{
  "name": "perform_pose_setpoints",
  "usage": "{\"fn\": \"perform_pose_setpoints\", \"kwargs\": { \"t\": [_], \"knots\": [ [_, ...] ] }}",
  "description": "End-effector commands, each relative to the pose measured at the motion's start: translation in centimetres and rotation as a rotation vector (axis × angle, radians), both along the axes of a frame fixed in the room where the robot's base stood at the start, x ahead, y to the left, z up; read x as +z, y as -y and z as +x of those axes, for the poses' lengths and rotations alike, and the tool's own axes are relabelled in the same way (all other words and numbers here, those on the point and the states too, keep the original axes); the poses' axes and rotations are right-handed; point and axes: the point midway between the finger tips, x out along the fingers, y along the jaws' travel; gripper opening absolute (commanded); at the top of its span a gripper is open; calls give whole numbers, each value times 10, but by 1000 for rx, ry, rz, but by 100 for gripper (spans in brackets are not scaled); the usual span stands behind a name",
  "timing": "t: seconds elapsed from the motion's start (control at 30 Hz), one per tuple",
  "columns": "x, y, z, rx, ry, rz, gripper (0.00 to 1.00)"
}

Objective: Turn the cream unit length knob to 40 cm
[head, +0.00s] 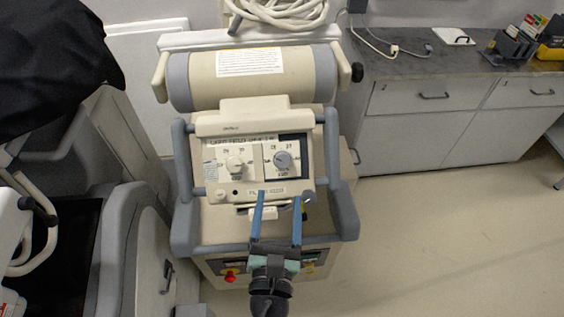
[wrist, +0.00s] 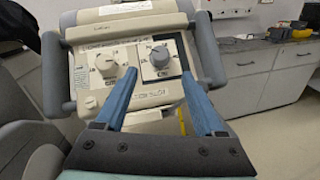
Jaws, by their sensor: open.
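The cream unit (head: 252,126) stands upright in the middle of the head view, with a sloped control panel. The panel carries two round knobs side by side: a pale knob (head: 235,164) on the left and a grey knob (head: 283,161) on a dark-framed plate on the right. Both also show in the wrist view, pale (wrist: 107,58) and grey (wrist: 160,57). Their scale markings are too small to read, so I cannot tell which is length. My gripper (head: 279,196) is open and empty, its blue fingers pointing at the panel below the grey knob, apart from both knobs.
Grey side handles (head: 333,155) flank the panel. A cream cylinder (head: 250,77) lies across the unit behind it, with coiled white cable (head: 280,14) above. A grey-topped counter (head: 430,66) stands at the back right. Floor (head: 450,240) at the right is clear.

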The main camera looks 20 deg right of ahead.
Motion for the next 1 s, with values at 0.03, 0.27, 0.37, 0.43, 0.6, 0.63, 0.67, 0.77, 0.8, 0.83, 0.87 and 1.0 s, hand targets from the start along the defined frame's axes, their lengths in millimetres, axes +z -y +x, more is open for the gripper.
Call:
{"fn": "perform_pose_setpoints", "kwargs": {
  "t": [0.03, 0.27, 0.37, 0.43, 0.6, 0.63, 0.67, 0.77, 0.8, 0.83, 0.87, 1.0],
  "knots": [
    [4, 5, 10, -2, 2, -1, 71],
    [3, 23, 46, -1, 4, 0, 71],
    [2, 29, 59, 0, 3, 2, 71],
    [1, 33, 66, 0, 2, 2, 71],
    [1, 38, 76, 0, 2, 1, 71],
    [1, 38, 77, 0, 2, 2, 71],
    [1, 38, 77, 0, 2, 2, 71],
    [1, 39, 78, 0, 1, 3, 71],
    [1, 39, 78, 0, 1, 3, 71],
    [1, 38, 78, 0, 1, 3, 71],
    [1, 38, 78, 0, 1, 3, 71],
    [1, 38, 78, 0, 1, 3, 58]
  ]
}}
